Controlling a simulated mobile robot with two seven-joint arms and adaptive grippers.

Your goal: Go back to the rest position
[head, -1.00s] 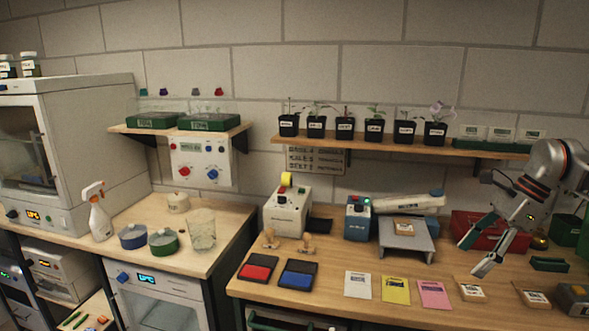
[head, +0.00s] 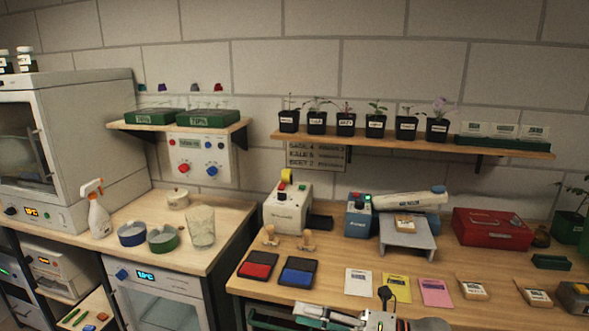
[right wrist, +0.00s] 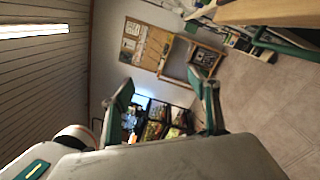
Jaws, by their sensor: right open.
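My right gripper (head: 318,316) is low at the bottom edge of the head view, in front of the wooden workbench (head: 330,252), with its arm partly cut off by the frame. The right wrist view shows its two green-and-grey fingers (right wrist: 160,78) spread apart with nothing between them. Beyond them that view shows the room, a tiled floor and a shelf of goods, tilted. My left gripper is in neither view.
On the bench lie a red ink pad (head: 257,265), a blue ink pad (head: 298,271), a yellow packet (head: 396,288) and a pink packet (head: 435,292). A grey stand (head: 408,237) and a red toolbox (head: 492,228) are behind. Potted seedlings (head: 375,125) line the wall shelf.

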